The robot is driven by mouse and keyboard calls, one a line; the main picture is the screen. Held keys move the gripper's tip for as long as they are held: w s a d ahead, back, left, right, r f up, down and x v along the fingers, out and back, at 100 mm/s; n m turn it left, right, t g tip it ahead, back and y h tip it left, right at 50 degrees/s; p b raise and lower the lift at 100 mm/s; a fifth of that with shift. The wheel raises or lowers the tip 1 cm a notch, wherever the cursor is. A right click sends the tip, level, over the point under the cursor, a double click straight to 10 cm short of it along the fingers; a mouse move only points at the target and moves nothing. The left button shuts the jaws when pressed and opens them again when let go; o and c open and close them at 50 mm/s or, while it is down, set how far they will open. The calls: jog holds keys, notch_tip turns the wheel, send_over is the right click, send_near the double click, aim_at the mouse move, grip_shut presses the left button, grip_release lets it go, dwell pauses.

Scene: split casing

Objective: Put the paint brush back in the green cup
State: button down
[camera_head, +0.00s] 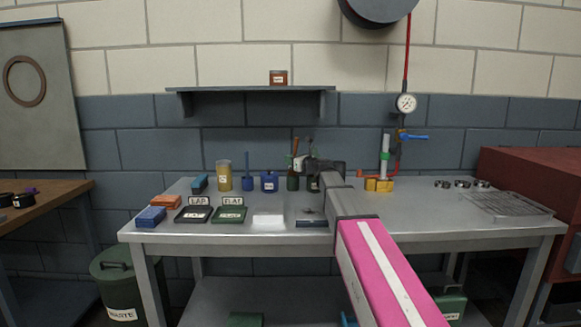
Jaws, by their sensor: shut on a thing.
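My gripper (301,164) is at the end of my arm, above the back middle of the grey workbench. It is shut on a thin brown upright piece that looks like the paint brush (295,145). The green cup (292,184) is small and dark, standing on the bench just below the gripper. The jaws and wrist hide part of this spot. I cannot tell whether the brush's lower end is inside the cup or above it.
A dark labelled jar (313,184) stands right of the green cup, and a blue pot (269,183) stands left. A yellow cylinder (224,176) is farther left. A wall shelf (240,89) hangs above.

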jog(key=f, duration=0.2)
jog(key=shift+s+a+f+n, duration=0.2)
jog(key=shift+f+n, duration=0.1)
jog(key=shift+f, duration=0.1)
jog(key=c, duration=1.1)
grip_release()
jog(key=shift+s, duration=0.1)
jog(key=shift+a, duration=0.15)
jog(key=shift+c, duration=0.3)
jog(key=shift+s, duration=0.25)
jog(key=shift+o, duration=0.4)
jog(key=v, duration=1)
jog(key=shift+d+r, duration=0.2)
jog(key=shift+d, duration=0.7)
